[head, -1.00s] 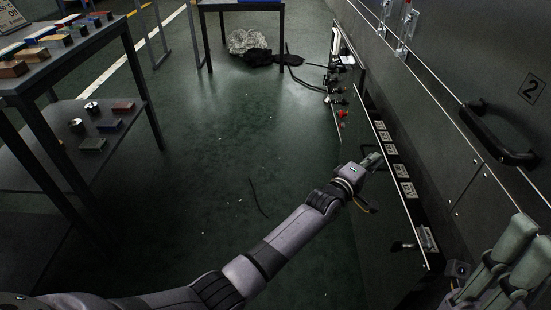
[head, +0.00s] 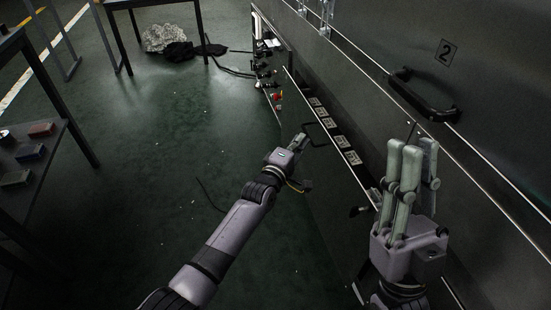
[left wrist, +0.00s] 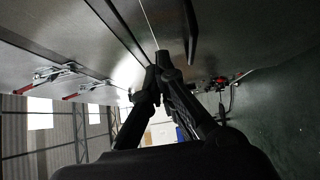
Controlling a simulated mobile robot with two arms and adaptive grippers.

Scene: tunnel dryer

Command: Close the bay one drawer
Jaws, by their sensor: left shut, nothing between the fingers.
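No bay one label is readable. A dark low front (head: 335,190) with a bright top edge runs along the dryer's base, with a row of pale labels (head: 342,142) beside it. I cannot tell how far any drawer there stands out. A thin black loop, perhaps a handle, shows beside my left gripper (head: 300,138). That gripper is shut and empty at this front; contact is unclear. In the left wrist view its fingers (left wrist: 160,66) meet at the tips. My right gripper (head: 412,150) is open and empty, fingers upward before the dryer wall.
The dryer wall (head: 480,130) carries a plate marked 2 (head: 446,52) and a black handle (head: 424,98). Knobs and a red button (head: 277,96) sit farther along. The green floor (head: 150,170) between is mostly clear.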

